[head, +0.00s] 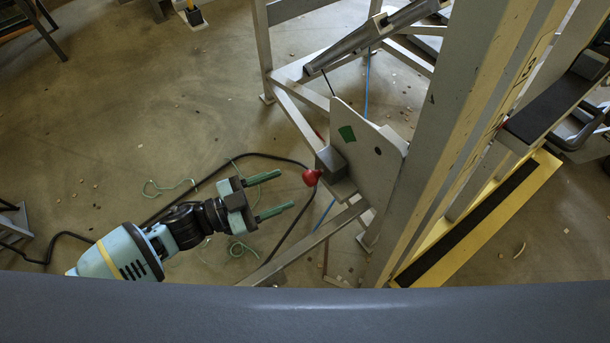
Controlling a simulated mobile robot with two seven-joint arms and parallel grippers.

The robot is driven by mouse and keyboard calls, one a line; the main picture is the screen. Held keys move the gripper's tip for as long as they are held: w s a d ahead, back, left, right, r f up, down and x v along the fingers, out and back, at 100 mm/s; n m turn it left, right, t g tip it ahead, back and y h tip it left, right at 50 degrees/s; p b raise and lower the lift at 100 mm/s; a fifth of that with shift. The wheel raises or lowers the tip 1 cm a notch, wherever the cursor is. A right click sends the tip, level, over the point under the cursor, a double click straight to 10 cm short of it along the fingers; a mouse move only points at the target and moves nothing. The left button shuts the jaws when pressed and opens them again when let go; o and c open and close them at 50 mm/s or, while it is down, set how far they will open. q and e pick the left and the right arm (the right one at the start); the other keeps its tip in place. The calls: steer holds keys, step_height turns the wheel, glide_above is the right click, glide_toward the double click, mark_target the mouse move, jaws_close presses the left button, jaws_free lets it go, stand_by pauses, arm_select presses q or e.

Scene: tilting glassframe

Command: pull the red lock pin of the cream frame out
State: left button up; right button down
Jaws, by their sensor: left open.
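The red lock pin (311,177) shows as a round red knob at the left side of a grey block (332,164). The block is on a pale plate (370,160) of the cream frame (455,140). The knob looks seated at the block; its shaft is hidden. My left gripper (277,195) comes in from the left, with two green fingers apart and pointing right towards the knob. The fingers are empty, and a small gap lies between their tips and the knob. My right gripper is not in view.
A black cable (205,180) and thin green cords (165,187) lie on the floor. Grey rails (295,115) of a stand surround the plate. A yellow beam (480,225) is at the right. Floor left of my left gripper is mostly open, with small scattered bits.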

mark_target(305, 180)
arm_select(q)
steer(key=x, duration=0.7)
jaws_close()
stand_by(0.3)
